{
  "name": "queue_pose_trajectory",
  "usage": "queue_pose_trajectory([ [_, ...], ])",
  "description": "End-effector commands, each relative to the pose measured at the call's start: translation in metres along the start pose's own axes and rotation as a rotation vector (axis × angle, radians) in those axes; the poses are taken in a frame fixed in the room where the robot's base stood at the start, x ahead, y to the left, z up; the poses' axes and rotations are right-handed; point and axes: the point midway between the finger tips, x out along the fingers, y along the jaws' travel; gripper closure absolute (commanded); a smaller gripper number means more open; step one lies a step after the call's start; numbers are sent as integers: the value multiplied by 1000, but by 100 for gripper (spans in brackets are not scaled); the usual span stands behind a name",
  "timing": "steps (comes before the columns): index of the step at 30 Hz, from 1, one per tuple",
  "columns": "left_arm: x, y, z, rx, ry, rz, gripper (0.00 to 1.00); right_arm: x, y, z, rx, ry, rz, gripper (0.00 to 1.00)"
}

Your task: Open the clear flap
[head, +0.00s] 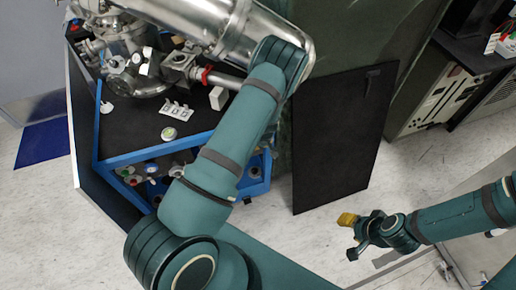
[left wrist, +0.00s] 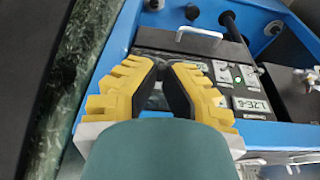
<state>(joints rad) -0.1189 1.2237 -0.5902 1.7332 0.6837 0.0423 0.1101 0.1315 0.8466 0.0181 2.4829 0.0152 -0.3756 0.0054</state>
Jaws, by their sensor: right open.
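I cannot make out a clear flap in either view. In the left wrist view, a dark instrument panel (left wrist: 240,77) in a blue frame has a lit green spot and a readout (left wrist: 251,104). My left gripper (left wrist: 164,67) has its yellow fingers with dark pads in front of this panel. The fingertips look close together; whether they touch anything is unclear. In the head view the left gripper is hidden, with my left arm across the middle. My right gripper (head: 352,235) is open and empty above the floor at the right.
A blue-framed bench (head: 128,159) with a black top (head: 130,125) carries steel vacuum parts (head: 185,65) and small loose items. A large metal cylinder (head: 250,30) crosses the top. A black panel (head: 335,140) stands right of my left arm. Pale floor (head: 420,165) is open at the right.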

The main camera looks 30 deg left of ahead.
Motion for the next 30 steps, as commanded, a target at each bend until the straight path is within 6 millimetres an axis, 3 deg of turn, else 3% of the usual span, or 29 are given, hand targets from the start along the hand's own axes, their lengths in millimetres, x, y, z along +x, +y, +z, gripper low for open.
queue_pose_trajectory([
  [1,-1,1,-8,-2,-1,0,100,-2,-1,0,0,0,0,53],
  [6,-3,7,-14,-1,-39,0,100,-4,-1,0,0,0,-1,53],
  [23,-2,9,-16,-3,-60,-2,100,-4,-1,0,0,0,-1,53],
  [24,-2,9,-16,-3,-59,-2,78,-4,-1,0,0,0,-1,53],
  [26,-2,9,-16,-2,-61,-2,57,-4,-1,0,0,0,-1,53],
  [30,-2,9,-14,-1,-65,-2,53,-4,-1,0,0,0,-1,53],
])
